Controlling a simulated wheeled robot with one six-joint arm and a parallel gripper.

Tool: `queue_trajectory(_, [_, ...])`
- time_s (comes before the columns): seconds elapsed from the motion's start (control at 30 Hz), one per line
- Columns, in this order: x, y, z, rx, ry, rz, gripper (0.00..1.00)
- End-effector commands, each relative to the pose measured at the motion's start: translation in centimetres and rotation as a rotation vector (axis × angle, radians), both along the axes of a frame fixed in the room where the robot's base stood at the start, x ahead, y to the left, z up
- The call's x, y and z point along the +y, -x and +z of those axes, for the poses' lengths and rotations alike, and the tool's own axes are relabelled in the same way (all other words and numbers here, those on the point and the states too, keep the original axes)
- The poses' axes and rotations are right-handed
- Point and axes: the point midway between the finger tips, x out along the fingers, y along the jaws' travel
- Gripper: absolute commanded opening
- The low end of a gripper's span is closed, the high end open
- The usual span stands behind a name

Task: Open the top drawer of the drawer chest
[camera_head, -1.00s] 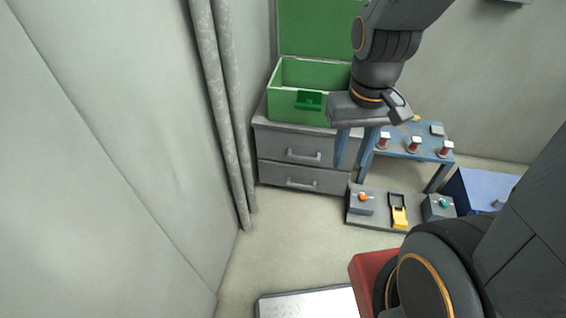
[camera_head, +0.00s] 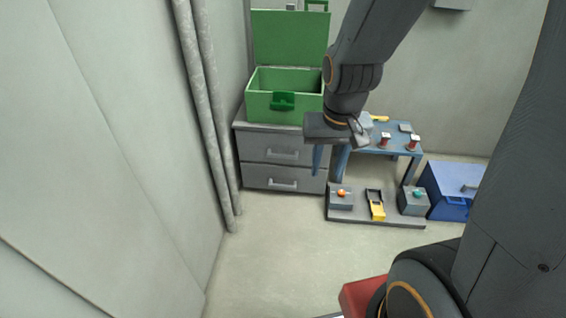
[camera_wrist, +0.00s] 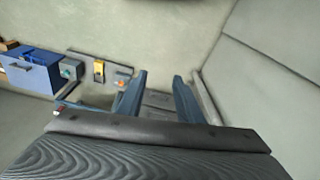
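The grey drawer chest (camera_head: 242,157) stands on the floor by the back wall, with two drawers that look shut. The top drawer (camera_head: 281,151) and the lower drawer (camera_head: 283,179) each have a light bar handle. My gripper (camera_head: 326,160) hangs in front of the right part of the chest in the head view, blue fingers pointing down. In the wrist view my gripper (camera_wrist: 158,92) has its two blue fingers spread wide with nothing between them. The chest (camera_wrist: 158,99) shows beyond, in the gap between the fingers. No finger appears to touch a handle.
A green box (camera_head: 270,106) with its lid up sits on the chest. A blue table (camera_head: 385,150), a grey board (camera_head: 352,216) with switches and a blue box (camera_head: 452,190) stand to the right. Pipes (camera_head: 207,115) run along the left wall. Floor before the chest is clear.

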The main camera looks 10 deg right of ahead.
Motion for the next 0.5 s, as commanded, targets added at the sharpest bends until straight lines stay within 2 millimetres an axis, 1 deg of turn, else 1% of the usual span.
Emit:
queue_trajectory(0.03, [-0.1, -2.4, -2.9, -0.035, -0.005, -0.038, 0.33])
queue_trajectory(0.1, [-0.2, -5.5, -5.3, -0.096, -0.017, -0.097, 0.33])
queue_trajectory(0.17, [-0.3, -8.1, -7.2, -0.151, -0.031, -0.147, 0.33])
queue_trajectory(0.2, [-0.4, -9.9, -8.4, -0.186, -0.042, -0.179, 0.33])
queue_trajectory(0.27, [-0.5, -12.4, -10.3, -0.239, -0.060, -0.227, 0.33])
queue_trajectory(0.3, [-0.5, -14.1, -11.5, -0.273, -0.075, -0.258, 0.33])
queue_trajectory(0.37, [-0.6, -16.5, -13.4, -0.325, -0.098, -0.304, 0.33])
queue_trajectory(0.4, [-0.6, -18.2, -14.6, -0.360, -0.116, -0.335, 0.33])
queue_trajectory(0.47, [-0.7, -20.5, -16.4, -0.411, -0.144, -0.380, 0.33])
queue_trajectory(0.5, [-0.7, -22.0, -17.5, -0.444, -0.166, -0.409, 0.33])
